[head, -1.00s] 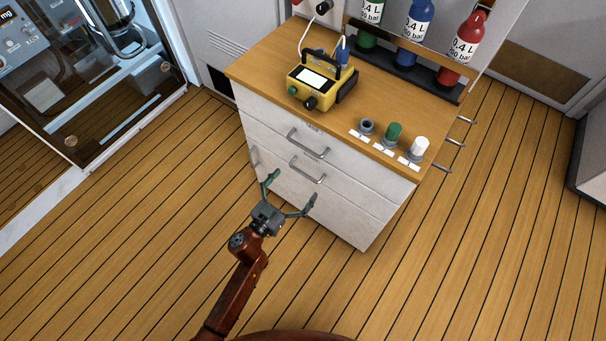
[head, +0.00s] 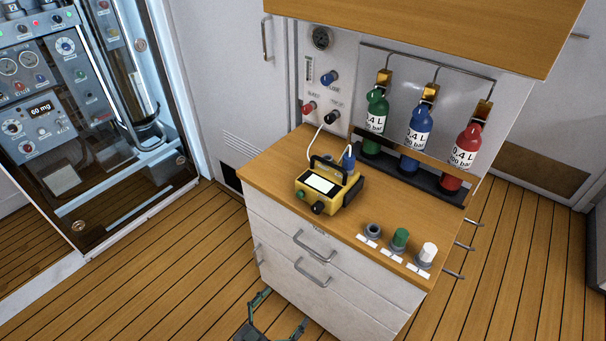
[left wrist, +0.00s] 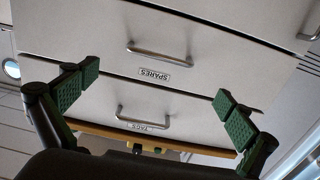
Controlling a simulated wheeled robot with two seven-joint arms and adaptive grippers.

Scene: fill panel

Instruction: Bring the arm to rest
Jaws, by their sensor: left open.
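My left gripper (head: 275,318) shows at the bottom edge of the head view, in front of the drawer cabinet (head: 345,262). Its fingers are spread wide and nothing is between them. The left wrist view also shows the left gripper (left wrist: 150,98) open and empty, its green pads apart. Beyond the pads are drawer fronts with metal handles and labels reading SPARES (left wrist: 154,75) and TAGS (left wrist: 141,125). The rest of the left arm is below the head view. My right gripper is not in view.
On the cabinet top stand a yellow device (head: 328,186) with a hose, a green cap (head: 400,238) and a white cap (head: 427,254). Green, blue and red bottles (head: 468,150) hang behind. A glass-fronted apparatus (head: 75,120) is at the left. The wooden floor (head: 160,275) between is clear.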

